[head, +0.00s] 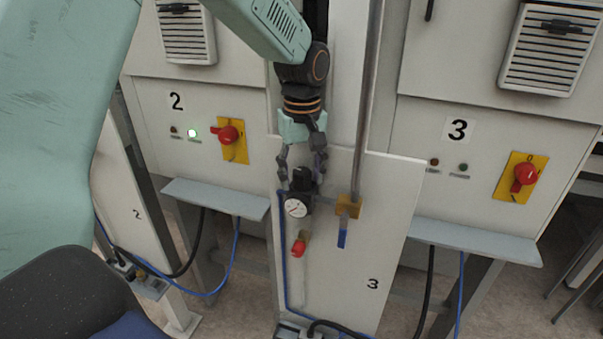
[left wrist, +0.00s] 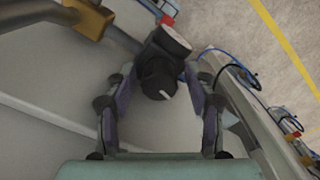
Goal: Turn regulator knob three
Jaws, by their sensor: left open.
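The black regulator knob (head: 302,176) sits on top of the regulator with a round white gauge (head: 296,208), on the panel marked 3. My left gripper (head: 301,182) comes down from above and is open, with one finger on each side of the knob. In the left wrist view the knob (left wrist: 158,78), with a white mark, lies between the fingertips of my left gripper (left wrist: 157,86). Gaps show between knob and fingers there; whether either finger touches it is unclear. My right gripper is not in view.
A brass valve (head: 348,207) with a blue handle and a vertical metal pipe (head: 367,100) stand just right of the regulator. A red-ended fitting (head: 299,247) hangs below the gauge. Grey shelves (head: 216,198) jut out on the left and right. A dark chair (head: 65,295) is at the lower left.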

